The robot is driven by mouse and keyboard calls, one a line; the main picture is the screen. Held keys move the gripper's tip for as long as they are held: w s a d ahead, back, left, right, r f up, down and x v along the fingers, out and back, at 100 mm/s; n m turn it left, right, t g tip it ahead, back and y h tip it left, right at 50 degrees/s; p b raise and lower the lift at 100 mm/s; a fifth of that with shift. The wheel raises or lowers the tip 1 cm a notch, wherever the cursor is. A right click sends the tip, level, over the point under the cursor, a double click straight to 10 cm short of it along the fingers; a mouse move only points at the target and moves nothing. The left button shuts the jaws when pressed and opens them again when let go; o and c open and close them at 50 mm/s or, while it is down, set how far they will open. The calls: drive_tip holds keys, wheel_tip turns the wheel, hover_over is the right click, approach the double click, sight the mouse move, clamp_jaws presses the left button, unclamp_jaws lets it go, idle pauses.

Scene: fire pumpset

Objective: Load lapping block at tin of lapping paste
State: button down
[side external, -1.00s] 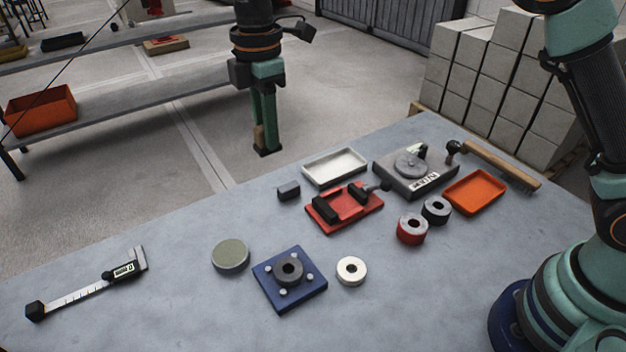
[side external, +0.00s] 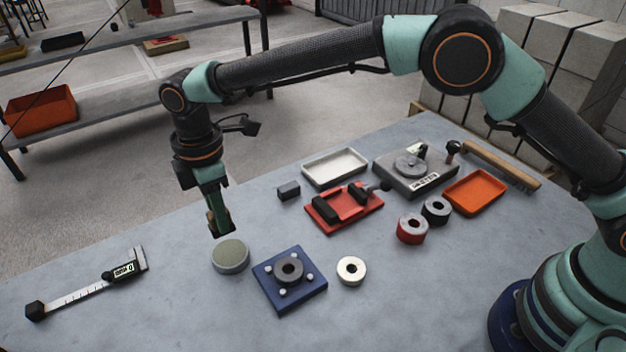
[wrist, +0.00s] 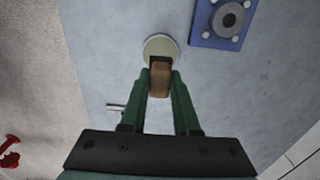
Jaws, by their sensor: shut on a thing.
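My gripper (side external: 219,228) is shut on a brown lapping block (wrist: 159,78), which shows between the green fingers in the wrist view. In the side view the block is mostly hidden by the fingers. The tin of lapping paste (side external: 231,256) is a round, shallow tin with a grey-green top, standing on the table. The gripper is just above and slightly left of the tin in the side view. In the wrist view the tin (wrist: 160,45) lies just beyond the block's tip, partly covered by it. I cannot tell whether block and paste touch.
A blue plate with a dark ring (side external: 289,281) stands right of the tin, with a pale ring (side external: 351,270) beside it. A caliper (side external: 90,287) lies at the left. A red vise-like fixture (side external: 344,208) and trays stand farther back. The table between caliper and tin is clear.

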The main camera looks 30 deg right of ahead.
drive_tip(key=shift+f, duration=2.8)
drive_tip(key=shift+f, duration=0.5)
drive_tip(key=shift+r, duration=0.1)
drive_tip(key=shift+r, duration=3.45)
